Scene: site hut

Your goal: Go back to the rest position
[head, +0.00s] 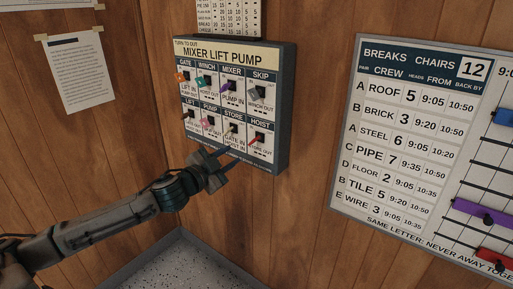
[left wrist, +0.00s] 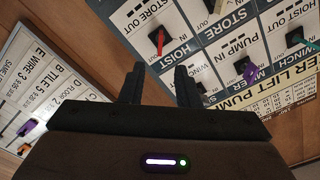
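My left gripper (head: 217,168) is in front of the lower edge of the mixer lift pump panel (head: 284,110), below its switch rows. In the left wrist view the two fingers of my left gripper (left wrist: 158,84) stand apart with nothing between them. The panel fills the upper right of that view, with the red hoist switch (left wrist: 157,39) beyond the fingertips. I cannot tell from these views how far the fingers are from the panel. My right gripper is not in view.
A breaks and crew board (head: 400,55) with coloured sliders hangs on the wooden wall at the right. A paper notice (head: 82,75) is on the left wall. A speckled grey surface (head: 180,268) lies below the panel. The wall between panel and board is bare.

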